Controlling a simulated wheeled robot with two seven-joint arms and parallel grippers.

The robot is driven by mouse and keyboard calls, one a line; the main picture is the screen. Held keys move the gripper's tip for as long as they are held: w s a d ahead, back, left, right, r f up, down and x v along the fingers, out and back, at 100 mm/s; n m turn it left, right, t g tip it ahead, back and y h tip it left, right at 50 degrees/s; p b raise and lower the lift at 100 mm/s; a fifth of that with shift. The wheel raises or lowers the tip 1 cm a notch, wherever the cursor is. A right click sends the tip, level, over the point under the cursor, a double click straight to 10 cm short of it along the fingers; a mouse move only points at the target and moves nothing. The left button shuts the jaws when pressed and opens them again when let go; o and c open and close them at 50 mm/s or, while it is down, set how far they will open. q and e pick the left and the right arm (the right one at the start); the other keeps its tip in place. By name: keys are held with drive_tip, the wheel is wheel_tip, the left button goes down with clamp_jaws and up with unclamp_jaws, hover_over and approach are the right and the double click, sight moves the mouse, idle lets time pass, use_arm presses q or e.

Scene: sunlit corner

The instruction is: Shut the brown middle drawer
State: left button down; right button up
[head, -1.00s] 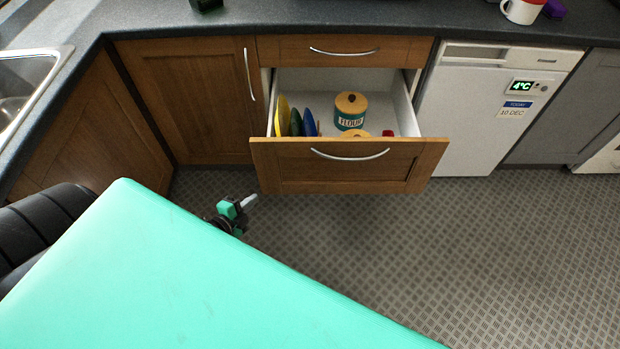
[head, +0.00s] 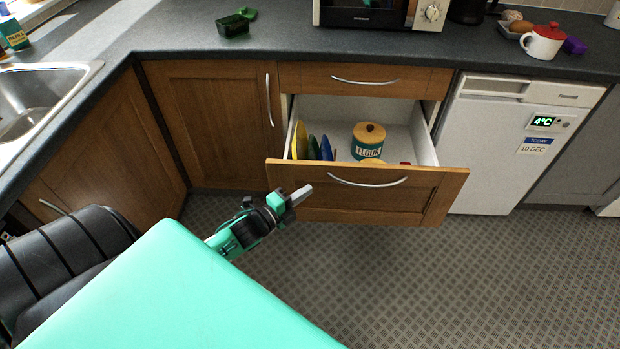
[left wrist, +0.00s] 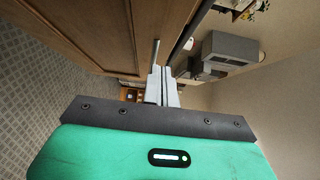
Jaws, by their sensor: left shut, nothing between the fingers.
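The brown middle drawer (head: 400,204) stands pulled out below a shut top drawer (head: 365,79). Its curved metal handle (head: 367,183) is on the front panel. Inside are a flour tin (head: 368,141), several upright plates (head: 314,149) and a partly hidden red item. My left gripper (head: 301,193) is in front of the left part of the drawer front in the head view, with its fingers shut and empty. Whether it touches the panel I cannot tell. In the left wrist view its two grey fingers (left wrist: 162,88) are together, beside a brown wooden panel (left wrist: 95,32). My right gripper is not in view.
A white fridge (head: 515,150) stands right of the drawer, and a wooden cupboard (head: 215,125) left of it. The patterned floor (head: 450,290) in front is clear.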

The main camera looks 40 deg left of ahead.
sight(320, 171)
use_arm(q)
drive_tip(key=w, duration=0.2)
drive_tip(key=w+a, duration=0.1)
drive_tip(key=w, duration=0.1)
drive_tip(key=shift+w, duration=0.3)
drive_tip(key=shift+w+a, duration=0.3)
drive_tip(key=shift+w, duration=0.25)
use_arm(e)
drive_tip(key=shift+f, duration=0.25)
